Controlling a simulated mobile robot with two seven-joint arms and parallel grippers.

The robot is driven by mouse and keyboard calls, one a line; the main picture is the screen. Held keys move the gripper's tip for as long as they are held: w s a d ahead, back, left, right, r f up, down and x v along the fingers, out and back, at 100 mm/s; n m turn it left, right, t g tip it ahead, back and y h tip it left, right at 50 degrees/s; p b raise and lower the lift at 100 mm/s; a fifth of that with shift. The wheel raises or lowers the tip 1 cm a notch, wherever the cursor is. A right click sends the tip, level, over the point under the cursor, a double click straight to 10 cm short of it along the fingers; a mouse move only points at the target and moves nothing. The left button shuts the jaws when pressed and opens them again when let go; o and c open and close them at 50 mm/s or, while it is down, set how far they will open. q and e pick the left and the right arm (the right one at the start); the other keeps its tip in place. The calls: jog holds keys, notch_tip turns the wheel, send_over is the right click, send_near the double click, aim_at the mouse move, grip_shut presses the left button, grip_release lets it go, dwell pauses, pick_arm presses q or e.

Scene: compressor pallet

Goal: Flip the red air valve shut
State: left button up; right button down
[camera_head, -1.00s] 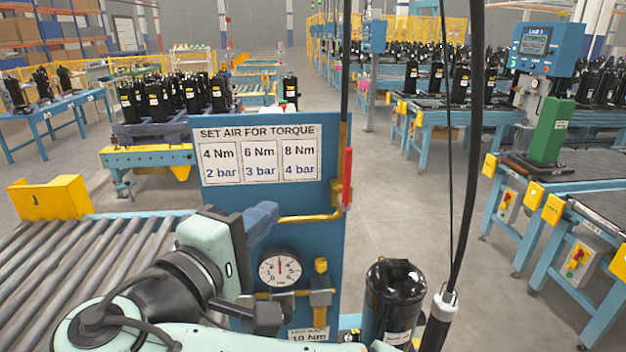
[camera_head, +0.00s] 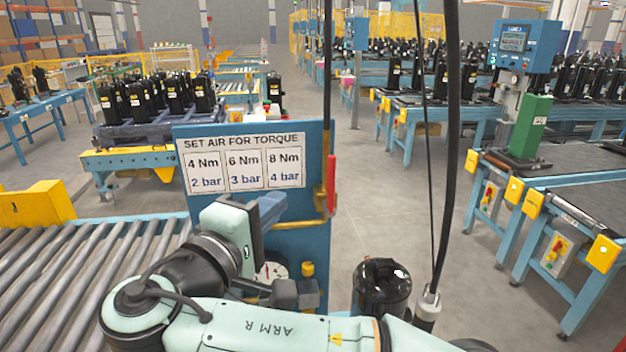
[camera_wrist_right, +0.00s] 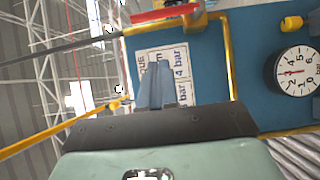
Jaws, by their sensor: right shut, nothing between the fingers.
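The red air valve handle (camera_head: 331,184) stands upright at the right edge of the blue panel (camera_head: 312,150), beside a brass-coloured pipe (camera_head: 298,223). In the right wrist view the red handle (camera_wrist_right: 165,12) lies across the top edge. My right gripper (camera_head: 272,206) is in front of the panel, below the torque sign and left of the handle. Its fingers are shut and empty, and appear apart from the handle. In the right wrist view the fingers (camera_wrist_right: 155,84) overlap the sign. My left gripper is not in view.
The sign (camera_head: 243,163) gives torque and bar values. A gauge (camera_head: 272,270) is partly hidden by my right arm; it shows fully in the right wrist view (camera_wrist_right: 297,72). A black compressor (camera_head: 381,287) stands right of the panel. Hanging cables (camera_head: 447,150) pass right of the handle. Rollers (camera_head: 70,260) lie left.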

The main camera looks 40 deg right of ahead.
aim_at(330, 183)
jog(key=d, duration=0.8)
jog(key=shift+w+d, duration=0.25)
jog(key=shift+w, duration=0.2)
jog(key=shift+f, duration=0.1)
